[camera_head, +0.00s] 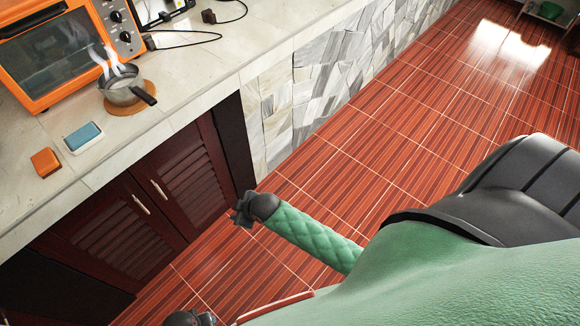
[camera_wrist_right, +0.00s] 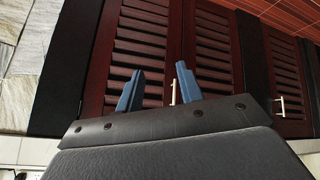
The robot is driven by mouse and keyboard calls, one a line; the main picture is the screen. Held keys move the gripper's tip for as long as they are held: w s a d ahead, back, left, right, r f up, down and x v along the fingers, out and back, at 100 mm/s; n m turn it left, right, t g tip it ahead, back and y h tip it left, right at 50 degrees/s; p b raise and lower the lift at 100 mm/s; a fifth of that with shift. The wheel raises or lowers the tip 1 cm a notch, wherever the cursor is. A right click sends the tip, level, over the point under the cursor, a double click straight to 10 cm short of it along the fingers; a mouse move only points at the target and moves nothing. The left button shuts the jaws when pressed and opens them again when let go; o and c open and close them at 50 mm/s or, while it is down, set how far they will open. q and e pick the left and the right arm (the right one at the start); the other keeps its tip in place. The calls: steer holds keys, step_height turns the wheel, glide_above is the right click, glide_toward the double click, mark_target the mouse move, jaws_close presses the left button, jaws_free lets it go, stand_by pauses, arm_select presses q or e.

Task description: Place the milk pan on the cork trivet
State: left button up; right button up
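The milk pan (camera_head: 120,91) is a small grey metal pan with a dark handle, standing on the counter at the upper left in the head view. Steam rises from it. The cork trivet (camera_head: 124,109) is a round orange-brown disc under the pan; the pan appears to rest on it, and covers most of it. My right gripper (camera_head: 240,215) is low in front of the cabinet, well away from the pan. In the right wrist view its two blue fingers (camera_wrist_right: 158,88) stand apart with nothing between them. A dark part of mine, possibly my left gripper (camera_head: 190,318), is cut off at the bottom edge.
An orange toaster oven (camera_head: 62,60) stands behind the pan. A blue-and-white block (camera_head: 83,137) and an orange block (camera_head: 45,162) lie left of it. Black cables (camera_head: 185,37) lie to the right.

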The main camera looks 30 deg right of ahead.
steer(key=s+d+f+m+g+h, duration=0.1)
steer(key=s+d+f+m+g, duration=0.1)
steer(key=s+f, duration=0.2)
steer(key=s+d+f+m+g+h, duration=0.1)
steer(key=s+d+f+m, duration=0.1)
steer(key=s, duration=0.9)
steer(key=s+d+f+m+g+h, duration=0.1)
steer(key=s+d+f+m+g, duration=0.1)
steer(key=s+f, duration=0.4)
steer(key=shift+s+f+m+g, duration=0.3)
steer(key=shift+s+m, duration=0.5)
steer(key=shift+s, duration=0.45)
